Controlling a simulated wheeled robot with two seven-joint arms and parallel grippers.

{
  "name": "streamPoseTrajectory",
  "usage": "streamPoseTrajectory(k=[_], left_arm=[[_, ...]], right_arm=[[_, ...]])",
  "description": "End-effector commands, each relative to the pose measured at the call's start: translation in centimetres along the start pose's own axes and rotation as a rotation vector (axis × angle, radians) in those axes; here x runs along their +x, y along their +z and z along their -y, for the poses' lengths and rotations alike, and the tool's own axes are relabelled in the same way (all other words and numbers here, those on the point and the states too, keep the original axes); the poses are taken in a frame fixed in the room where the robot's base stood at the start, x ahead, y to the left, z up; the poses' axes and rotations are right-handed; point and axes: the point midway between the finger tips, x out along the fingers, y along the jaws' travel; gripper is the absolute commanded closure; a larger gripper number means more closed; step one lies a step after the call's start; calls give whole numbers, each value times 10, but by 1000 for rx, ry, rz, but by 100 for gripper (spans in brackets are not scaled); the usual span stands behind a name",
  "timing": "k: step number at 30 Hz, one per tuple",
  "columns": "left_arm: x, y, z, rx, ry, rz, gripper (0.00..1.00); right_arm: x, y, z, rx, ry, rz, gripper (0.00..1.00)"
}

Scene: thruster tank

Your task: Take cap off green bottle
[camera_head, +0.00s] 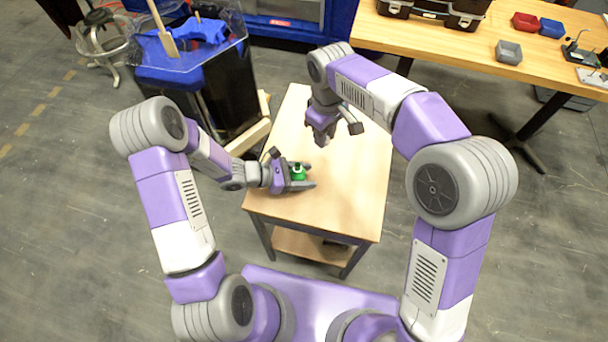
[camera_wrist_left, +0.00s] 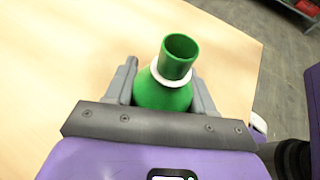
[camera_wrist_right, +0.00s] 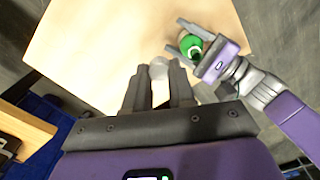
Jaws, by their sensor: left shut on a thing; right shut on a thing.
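The green bottle (camera_head: 298,172) stands upright over the small wooden table (camera_head: 350,185). My left gripper (camera_head: 304,176) is shut around its body. In the left wrist view the bottle (camera_wrist_left: 165,92) shows an open, hollow neck with a white ring below it and no cap on top. My right gripper (camera_head: 321,141) is beyond the bottle and apart from it, above the table. In the right wrist view its fingers are closed on a small pale cap (camera_wrist_right: 158,68) at the tips. The bottle (camera_wrist_right: 190,45) also shows there.
A black bin with blue items (camera_head: 195,45) stands at the left of the table. A long wooden workbench (camera_head: 440,45) at the back right holds a case, small red, blue and grey bins and a tool. The small table's right side is clear.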

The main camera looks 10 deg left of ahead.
Motion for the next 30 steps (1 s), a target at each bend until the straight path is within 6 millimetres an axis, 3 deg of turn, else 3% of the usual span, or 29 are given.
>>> streamPoseTrajectory(k=[2,3,7,19,30], left_arm=[[2,-4,0,0,0,0,100],[1,-4,0,0,0,0,43],[1,-3,0,0,0,0,23],[-1,2,0,0,0,0,21],[-77,3,-1,-1,6,-2,21]], right_arm=[[4,0,0,0,0,0,100],[4,0,0,0,0,0,100],[3,0,0,0,0,0,100],[-2,0,0,0,0,0,100],[-25,0,0,0,0,0,100]])
